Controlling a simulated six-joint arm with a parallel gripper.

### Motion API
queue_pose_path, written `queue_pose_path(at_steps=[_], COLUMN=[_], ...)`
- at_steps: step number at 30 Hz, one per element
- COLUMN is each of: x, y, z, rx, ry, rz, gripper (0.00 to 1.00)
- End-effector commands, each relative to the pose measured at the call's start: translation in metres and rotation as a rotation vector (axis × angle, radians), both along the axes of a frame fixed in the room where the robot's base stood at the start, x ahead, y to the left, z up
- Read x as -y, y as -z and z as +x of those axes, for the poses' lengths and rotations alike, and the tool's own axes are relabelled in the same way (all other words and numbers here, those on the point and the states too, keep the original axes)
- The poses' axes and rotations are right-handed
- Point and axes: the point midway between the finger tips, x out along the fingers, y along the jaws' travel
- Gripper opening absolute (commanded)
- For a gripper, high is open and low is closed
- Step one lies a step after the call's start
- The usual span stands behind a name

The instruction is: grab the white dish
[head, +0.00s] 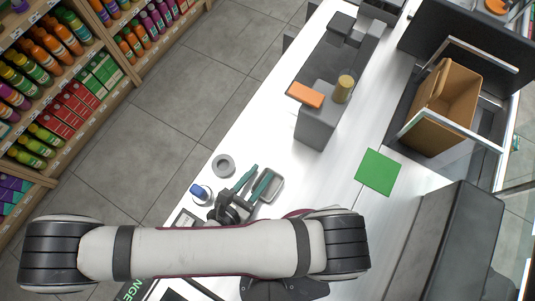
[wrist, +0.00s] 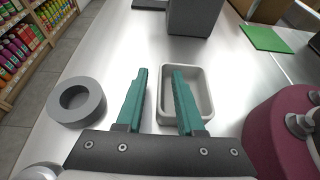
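The white dish (wrist: 209,92) is a small, shallow rectangular tray with rounded corners and looks off-white to pale grey. It lies on the white counter, right of centre in the wrist view, and seems empty. In the head view the dish (head: 279,190) shows beside my gripper's fingers. My gripper (wrist: 158,72) has two teal fingers, spread apart with nothing between them. In the wrist view the right finger overlaps the dish's left part and the left finger is outside it. I cannot tell how high the fingers are above it. My gripper (head: 261,171) is partly behind my arm in the head view.
A grey round ring-like dish (wrist: 78,118) stands left of the fingers. A blue-topped item (head: 198,189) is near the counter's left edge. A grey block (head: 314,128) with an orange box (head: 304,95) stands farther off. A green mat (head: 378,172) lies to the right.

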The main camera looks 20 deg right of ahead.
Motion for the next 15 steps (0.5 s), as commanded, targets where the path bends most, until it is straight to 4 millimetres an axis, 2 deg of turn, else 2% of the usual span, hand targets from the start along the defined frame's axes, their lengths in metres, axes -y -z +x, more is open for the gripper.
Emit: queue_pose_path(at_steps=[1, 5, 6, 15], x=[-0.0002, -0.0003, -0.0003, -0.0004], y=[-0.0001, -0.0001, -0.0001, -0.0003], z=[-0.0001, -0.0001, -0.0001, -0.0002], rx=[0.000, 0.001, 0.001, 0.001], ry=[0.000, 0.000, 0.000, 0.000], rz=[0.000, 0.001, 0.001, 0.001], gripper=[0.26, 0.02, 0.00, 0.00])
